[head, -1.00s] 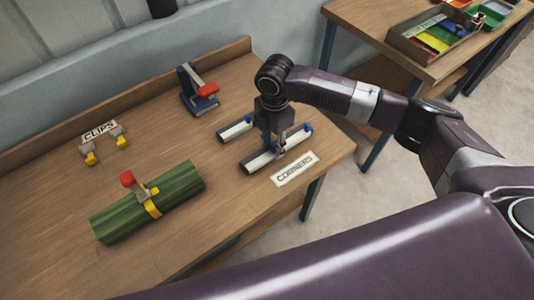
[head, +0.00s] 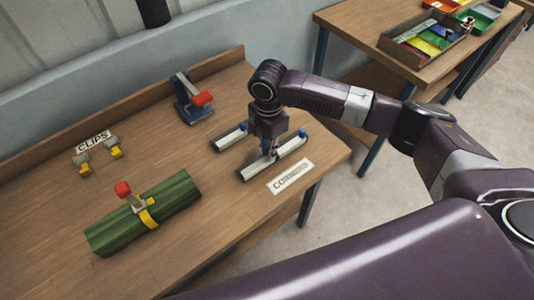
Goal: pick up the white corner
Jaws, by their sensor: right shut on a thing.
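Two long white corners with dark sides and blue ends lie side by side near the right end of the wooden table. My right gripper (head: 269,157) points down from above and is shut on the nearer white corner (head: 253,170), around its middle. That corner appears to lie at table height; I cannot tell whether it is clear of the top. The farther corner (head: 226,141) lies just behind and is partly hidden by my gripper. My left gripper is not in view.
The label reading CORNERS (head: 290,176) lies in front of the held corner. A blue clamp with a red handle (head: 190,99) stands behind. A green bundle (head: 170,205) with a yellow strap and several clips lie left. A side table (head: 350,20) holds a tray (head: 393,45).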

